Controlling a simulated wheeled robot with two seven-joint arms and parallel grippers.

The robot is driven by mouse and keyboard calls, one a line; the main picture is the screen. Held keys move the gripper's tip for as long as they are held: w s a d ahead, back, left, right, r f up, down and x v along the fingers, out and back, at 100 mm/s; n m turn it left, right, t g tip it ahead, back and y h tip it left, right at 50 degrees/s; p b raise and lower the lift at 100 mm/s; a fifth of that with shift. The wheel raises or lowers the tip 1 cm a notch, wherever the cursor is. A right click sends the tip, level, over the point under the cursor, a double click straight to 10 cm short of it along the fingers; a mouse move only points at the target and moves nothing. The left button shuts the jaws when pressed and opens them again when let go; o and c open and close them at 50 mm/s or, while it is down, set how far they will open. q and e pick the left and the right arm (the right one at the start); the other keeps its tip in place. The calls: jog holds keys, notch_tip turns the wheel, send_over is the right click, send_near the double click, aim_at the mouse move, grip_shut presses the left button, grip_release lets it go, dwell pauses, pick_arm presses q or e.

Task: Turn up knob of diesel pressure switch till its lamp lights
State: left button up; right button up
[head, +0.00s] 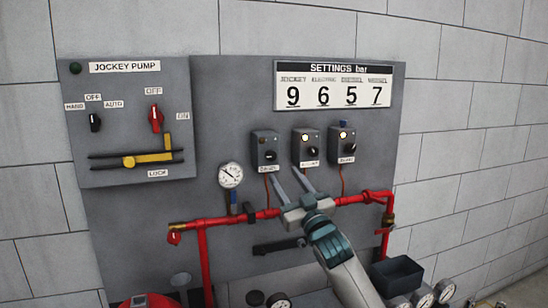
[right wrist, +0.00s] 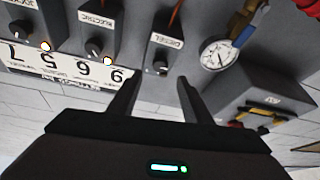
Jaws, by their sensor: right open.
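The diesel pressure switch (head: 264,147) is the left one of three grey boxes on the panel in the head view. No lit lamp shows on it. Its black knob (head: 269,156) faces out. In the right wrist view, upside down, the box labelled DIESEL (right wrist: 170,42) is at the top middle, with its knob (right wrist: 160,67) between the fingers in the picture. My right gripper (head: 287,170) is open and empty, below and in front of the switches, its fingers pointing at the panel. It also shows in the right wrist view (right wrist: 157,82). Contact with the knob is not visible. My left gripper is out of view.
The electric switch (head: 306,147) and jockey switch (head: 342,146) have lit lamps. A settings board (head: 335,86) reads 9, 6, 5, 7. A pressure gauge (head: 229,175) hangs left of the gripper. A red pipe (head: 235,219) runs across below the switches. The jockey pump box (head: 132,119) juts out at left.

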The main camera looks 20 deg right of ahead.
aim_at(272, 158)
jog(key=p+x, duration=0.2)
jog(key=x, duration=0.5)
jog(key=shift+w+r, duration=0.15)
jog(key=shift+w, duration=0.1)
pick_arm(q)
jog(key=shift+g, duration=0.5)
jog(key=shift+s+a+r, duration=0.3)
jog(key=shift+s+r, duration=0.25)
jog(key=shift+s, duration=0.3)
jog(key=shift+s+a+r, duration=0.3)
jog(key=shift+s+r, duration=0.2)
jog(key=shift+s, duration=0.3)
pick_arm(e)
jog(key=shift+w+a+r, duration=0.1)
jog(key=shift+w+r, duration=0.05)
jog(key=shift+w, duration=0.4)
jog(key=c, duration=1.1)
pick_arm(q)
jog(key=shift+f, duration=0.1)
pick_arm(e)
jog(key=shift+o, duration=0.2)
